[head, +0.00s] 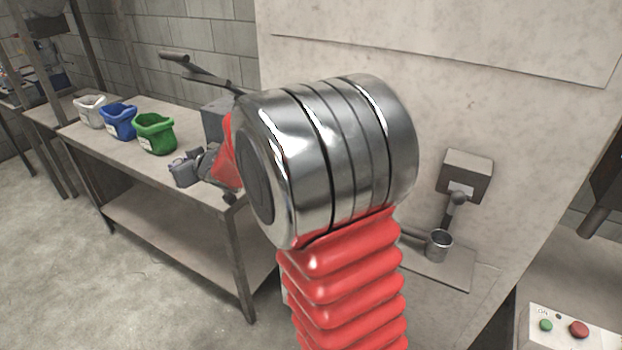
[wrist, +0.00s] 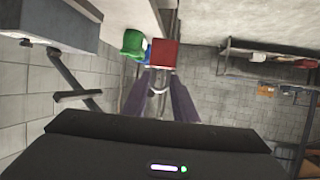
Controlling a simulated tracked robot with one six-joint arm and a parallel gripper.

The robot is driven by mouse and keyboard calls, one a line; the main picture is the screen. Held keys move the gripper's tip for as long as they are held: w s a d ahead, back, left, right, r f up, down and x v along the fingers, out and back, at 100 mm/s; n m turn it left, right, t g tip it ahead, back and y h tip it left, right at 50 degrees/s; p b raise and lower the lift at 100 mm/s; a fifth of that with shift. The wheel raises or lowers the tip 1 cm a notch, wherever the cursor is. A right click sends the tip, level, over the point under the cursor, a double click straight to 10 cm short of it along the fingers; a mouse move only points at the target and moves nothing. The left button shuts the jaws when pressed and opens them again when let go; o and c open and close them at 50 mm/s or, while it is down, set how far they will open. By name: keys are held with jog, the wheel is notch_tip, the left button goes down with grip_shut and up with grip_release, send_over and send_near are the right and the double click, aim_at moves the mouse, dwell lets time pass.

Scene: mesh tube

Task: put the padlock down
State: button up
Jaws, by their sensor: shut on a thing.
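The padlock shows in the wrist view as a red block (wrist: 165,54) with a pale curved shackle. My gripper (wrist: 158,80) is shut on it, with the shackle between the two grey fingers. In the head view my gripper (head: 186,170) shows small, beyond my arm and over the front part of the workbench (head: 133,152). I cannot make out the padlock in the head view. How high it is above the bench is hard to tell.
A white bin (head: 91,111), a blue bin (head: 118,121) and a green bin (head: 155,133) stand in a row on the bench, left of my gripper. A grey box (head: 215,122) stands behind my gripper. A panel with green and red buttons (head: 572,330) is at lower right.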

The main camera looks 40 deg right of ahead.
jog(key=s+d+r+n+y, duration=0.1)
jog(key=s+d+r, duration=0.2)
jog(key=d+r, duration=0.5)
jog(key=s+d+r+n+y, duration=0.1)
jog(key=s+d+r, duration=0.2)
jog(key=r, duration=0.9)
jog(key=s+d+r+m+h, duration=0.2)
jog(key=s+d+r, duration=0.3)
jog(key=s, duration=0.4)
jog(key=s+d+r+m+h, duration=0.2)
jog(key=s+d+r, duration=0.4)
jog(key=s+d, duration=0.2)
jog(key=shift+s+d+r, duration=0.2)
jog(key=shift+s, duration=0.4)
notch_tip(320, 180, down, 24)
jog(key=shift+f, duration=2)
